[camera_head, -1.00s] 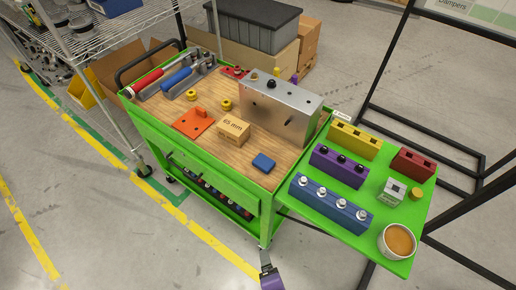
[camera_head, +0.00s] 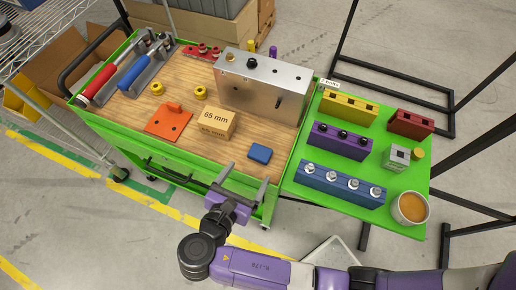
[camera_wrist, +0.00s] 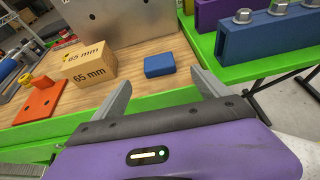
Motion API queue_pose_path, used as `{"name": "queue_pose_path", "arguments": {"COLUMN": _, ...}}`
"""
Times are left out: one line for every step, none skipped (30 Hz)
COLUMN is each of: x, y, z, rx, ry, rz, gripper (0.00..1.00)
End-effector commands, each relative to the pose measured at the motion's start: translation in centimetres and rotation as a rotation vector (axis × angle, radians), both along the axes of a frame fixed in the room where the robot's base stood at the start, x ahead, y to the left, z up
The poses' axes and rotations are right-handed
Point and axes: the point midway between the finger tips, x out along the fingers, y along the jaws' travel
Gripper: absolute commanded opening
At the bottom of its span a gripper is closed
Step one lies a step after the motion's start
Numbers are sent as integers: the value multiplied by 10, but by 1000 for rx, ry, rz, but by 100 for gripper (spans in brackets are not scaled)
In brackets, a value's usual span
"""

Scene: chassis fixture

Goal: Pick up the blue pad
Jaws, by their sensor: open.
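The blue pad (camera_head: 260,153) is a small flat block lying on the wooden top of the green cart, near its front right corner. It also shows in the wrist view (camera_wrist: 159,66), beyond the fingers and nearer the right one. My gripper (camera_head: 247,177) is open and empty, with its two grey fingers spread at the cart's front edge. In the wrist view my gripper (camera_wrist: 160,92) points toward the pad without touching it. Nothing hides the pad.
A 65 mm cardboard box (camera_head: 216,123) stands left of the pad, and an orange bracket (camera_head: 168,121) farther left. A metal block (camera_head: 262,85) stands behind. The cart's green rim (camera_head: 295,150) rises to the right, before a side shelf with a blue block (camera_head: 341,185). Bare wood surrounds the pad.

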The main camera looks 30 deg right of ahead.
Motion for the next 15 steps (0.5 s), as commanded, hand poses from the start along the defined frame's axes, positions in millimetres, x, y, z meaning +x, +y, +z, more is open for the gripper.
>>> {"name": "queue_pose_path", "arguments": {"x": 1, "y": 0, "z": -5, "rx": -4, "ry": -1, "rz": -1, "gripper": 85}}
{"name": "queue_pose_path", "arguments": {"x": 1, "y": 0, "z": -5, "rx": -7, "ry": 0, "rz": -1, "gripper": 85}}
{"name": "queue_pose_path", "arguments": {"x": 2, "y": 0, "z": -8, "rx": -12, "ry": 0, "rz": -2, "gripper": 85}}
{"name": "queue_pose_path", "arguments": {"x": 2, "y": 0, "z": -9, "rx": -15, "ry": 0, "rz": -2, "gripper": 85}}
{"name": "queue_pose_path", "arguments": {"x": 2, "y": 0, "z": -9, "rx": -18, "ry": 1, "rz": -2, "gripper": 85}}
{"name": "queue_pose_path", "arguments": {"x": 3, "y": 0, "z": -10, "rx": -21, "ry": 2, "rz": -3, "gripper": 85}}
{"name": "queue_pose_path", "arguments": {"x": 3, "y": 0, "z": -10, "rx": -24, "ry": 2, "rz": -4, "gripper": 85}}
{"name": "queue_pose_path", "arguments": {"x": 3, "y": 0, "z": -10, "rx": -25, "ry": 3, "rz": -3, "gripper": 85}}
{"name": "queue_pose_path", "arguments": {"x": 3, "y": 0, "z": -10, "rx": -27, "ry": 3, "rz": -4, "gripper": 85}}
{"name": "queue_pose_path", "arguments": {"x": 3, "y": -1, "z": -11, "rx": -28, "ry": 3, "rz": -5, "gripper": 85}}
{"name": "queue_pose_path", "arguments": {"x": 4, "y": -2, "z": -11, "rx": -28, "ry": 3, "rz": -6, "gripper": 85}}
{"name": "queue_pose_path", "arguments": {"x": 5, "y": -5, "z": -12, "rx": -29, "ry": 3, "rz": -7, "gripper": 85}}
{"name": "queue_pose_path", "arguments": {"x": 6, "y": -7, "z": -12, "rx": -29, "ry": 4, "rz": -8, "gripper": 85}}
{"name": "queue_pose_path", "arguments": {"x": 8, "y": -9, "z": -13, "rx": -29, "ry": 4, "rz": -8, "gripper": 85}}
{"name": "queue_pose_path", "arguments": {"x": 10, "y": -13, "z": -15, "rx": -29, "ry": 4, "rz": -8, "gripper": 85}}
